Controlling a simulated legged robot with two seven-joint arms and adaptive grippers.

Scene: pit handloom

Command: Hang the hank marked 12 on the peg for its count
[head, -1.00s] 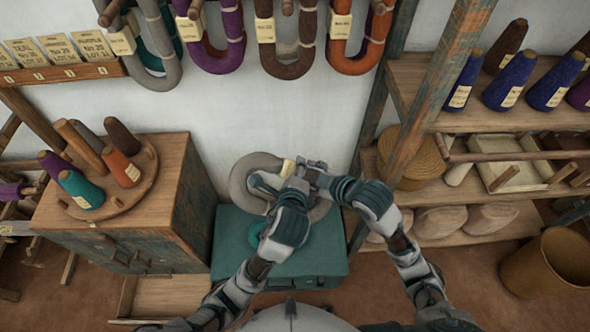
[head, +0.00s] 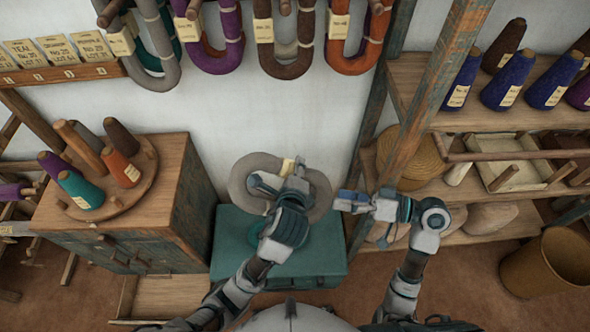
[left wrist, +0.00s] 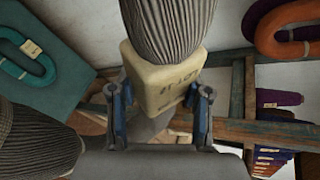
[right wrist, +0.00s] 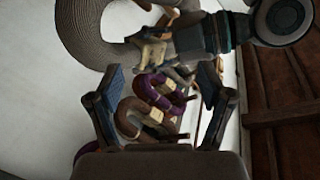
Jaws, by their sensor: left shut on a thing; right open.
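A grey hank (head: 240,188) hangs from my left gripper (head: 275,178) above the teal chest in the head view. In the left wrist view my left gripper (left wrist: 158,105) is shut on the grey hank (left wrist: 170,25) at its cream tag (left wrist: 160,78); the writing on the tag is too small to read surely. My right gripper (head: 345,200) is open and empty, just right of the hank. In the right wrist view my right gripper (right wrist: 160,110) has its fingers apart, with the grey hank (right wrist: 90,32) beyond. Pegs (head: 193,10) with hanging hanks line the wall.
Grey, purple (head: 222,60), brown (head: 285,65) and orange (head: 355,55) tagged hanks hang on the wall. A teal chest (head: 330,255) stands below. A cabinet (head: 165,215) with cones is at left. A wooden post (head: 435,90) and shelves (head: 540,118) are at right.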

